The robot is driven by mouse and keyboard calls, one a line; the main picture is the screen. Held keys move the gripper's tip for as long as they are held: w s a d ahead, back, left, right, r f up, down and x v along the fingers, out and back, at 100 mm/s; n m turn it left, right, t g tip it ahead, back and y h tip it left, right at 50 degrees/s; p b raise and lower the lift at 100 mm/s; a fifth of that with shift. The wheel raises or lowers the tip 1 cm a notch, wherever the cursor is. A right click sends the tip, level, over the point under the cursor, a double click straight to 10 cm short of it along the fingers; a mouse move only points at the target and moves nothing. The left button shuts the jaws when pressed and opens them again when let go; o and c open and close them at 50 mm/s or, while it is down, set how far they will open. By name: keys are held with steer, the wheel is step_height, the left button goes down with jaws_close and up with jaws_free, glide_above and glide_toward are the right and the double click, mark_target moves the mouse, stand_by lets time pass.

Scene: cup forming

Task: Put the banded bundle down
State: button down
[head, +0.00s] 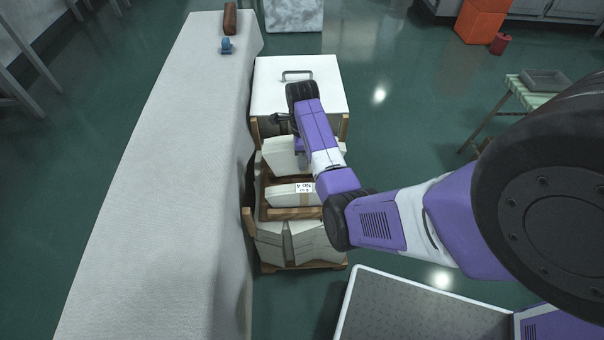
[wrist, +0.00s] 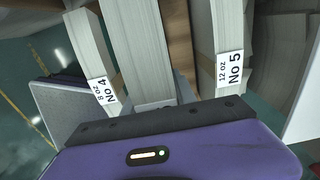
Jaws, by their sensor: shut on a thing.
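My gripper (head: 283,122) is low over the wooden rack, in front of the white box, with its fingertips largely hidden. It is shut on a pale banded bundle (wrist: 145,50), which runs up the middle of the wrist view. In the head view a pale bundle (head: 280,155) lies just below the gripper, partly covered by my arm. I cannot tell whether the held bundle touches its support. A bundle labelled No 4, 8 oz (wrist: 92,55) is to its left in the wrist view, and one labelled No 5, 12 oz (wrist: 227,40) to its right. The No 4 bundle (head: 288,195) also shows in the head view.
The wooden rack (head: 292,213) has more pale stacks (head: 283,240) at its near end. A white box with a handle (head: 320,92) stands beyond it. A long cloth-covered table (head: 150,160) runs close along the left.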

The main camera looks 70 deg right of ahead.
steer(key=shift+f+b, duration=0.85)
steer(key=shift+f, duration=2.55)
steer(key=shift+f, duration=0.1)
steer(key=c, duration=1)
jaws_free()
steer(key=shift+f, duration=0.1)
step_height(320, 180, up, 12)
steer(key=p, duration=0.3)
